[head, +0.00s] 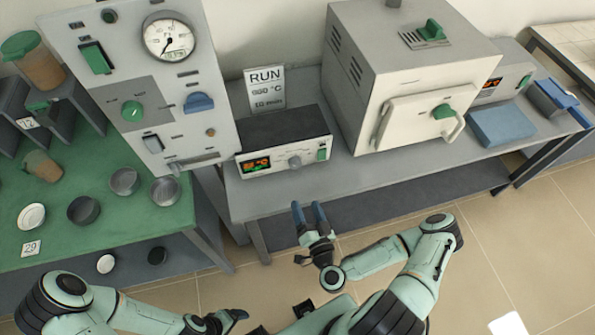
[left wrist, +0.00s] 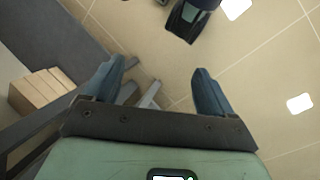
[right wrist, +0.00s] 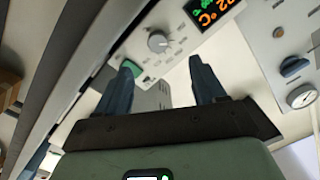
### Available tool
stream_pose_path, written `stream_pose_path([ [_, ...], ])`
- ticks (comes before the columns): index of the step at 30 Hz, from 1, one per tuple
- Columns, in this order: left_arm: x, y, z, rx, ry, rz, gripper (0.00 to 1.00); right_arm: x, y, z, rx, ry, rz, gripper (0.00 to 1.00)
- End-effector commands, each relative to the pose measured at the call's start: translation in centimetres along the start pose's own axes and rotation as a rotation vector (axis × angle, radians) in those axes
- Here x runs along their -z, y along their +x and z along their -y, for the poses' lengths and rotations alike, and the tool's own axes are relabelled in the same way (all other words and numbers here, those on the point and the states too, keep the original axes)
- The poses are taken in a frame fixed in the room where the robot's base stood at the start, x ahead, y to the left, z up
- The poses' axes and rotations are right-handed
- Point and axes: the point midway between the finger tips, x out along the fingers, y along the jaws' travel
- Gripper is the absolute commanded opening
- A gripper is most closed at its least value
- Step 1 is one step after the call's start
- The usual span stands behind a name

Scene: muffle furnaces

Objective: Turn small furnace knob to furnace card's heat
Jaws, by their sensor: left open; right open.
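The low grey control unit (head: 258,162) sits on the bench with a lit display (head: 256,164), a round grey knob (head: 295,161) and a green switch (head: 321,154). The knob also shows in the right wrist view (right wrist: 158,41). A card (head: 265,90) behind the unit reads RUN, a °C value too blurred to be sure of, and 10 min. My right gripper (head: 308,207) is open and empty, in front of the bench edge below the knob, apart from it. My left gripper (left wrist: 155,80) is open and empty over the floor, away from the bench.
A larger box furnace (head: 350,95) with a handled door stands right of the unit. A tall gauge panel (head: 180,80) stands close on its left. A green table (head: 130,225) with dishes is at left. A blue block (head: 500,126) lies at right. Bench front is clear.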

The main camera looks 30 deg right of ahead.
Motion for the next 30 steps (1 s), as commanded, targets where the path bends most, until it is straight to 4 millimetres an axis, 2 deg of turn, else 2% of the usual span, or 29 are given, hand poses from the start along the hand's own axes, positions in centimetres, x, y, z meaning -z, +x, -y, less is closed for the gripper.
stream_pose_path([
  [3, -0.2, 0.4, 0.2, 0.001, -0.001, 0.003, 0.85, 0.9, 0.2, -0.6, -0.023, -0.004, -0.045, 0.69],
  [8, -0.9, 2.0, 1.0, 0.005, -0.005, 0.013, 0.85, 0.7, 1.2, -0.9, -0.022, -0.007, -0.044, 0.69],
  [21, -2.4, 8.8, 4.0, 0.015, -0.016, 0.043, 0.85, 0.6, 5.0, -1.0, -0.019, -0.004, -0.040, 0.69],
  [28, -1.7, 11.6, 4.8, 0.011, -0.015, 0.022, 0.85, 0.7, 7.7, -0.9, -0.020, -0.004, -0.041, 0.69],
  [30, -1.4, 11.6, 4.7, 0.010, -0.014, 0.013, 0.85, 1.0, 8.9, -0.8, -0.021, -0.002, -0.039, 0.69],
])
